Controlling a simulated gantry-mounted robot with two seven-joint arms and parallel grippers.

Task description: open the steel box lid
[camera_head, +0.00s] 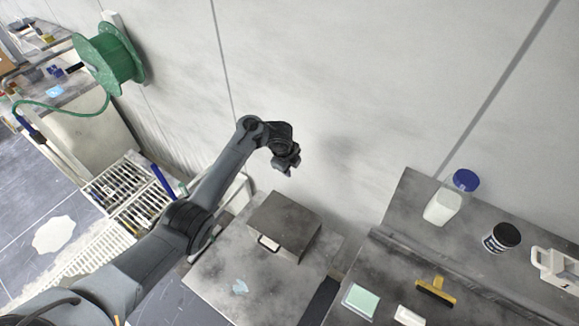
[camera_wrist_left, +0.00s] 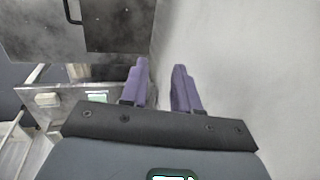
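The steel box (camera_head: 290,222) is a dark grey metal box on the metal table. Its lid looks shut, and a pale loop handle (camera_head: 268,243) is on its front side. My left gripper (camera_head: 287,171) hangs in the air beyond the box, near the wall, and does not touch it. In the left wrist view my left gripper (camera_wrist_left: 161,68) has its two purple fingers apart with nothing between them. A dark metal panel of the box (camera_wrist_left: 118,28) with a dark handle (camera_wrist_left: 71,12) shows at the upper left there. My right gripper is not in view.
The table (camera_head: 215,277) has a bluish smear in front of the box. The wall (camera_head: 340,90) stands close behind.

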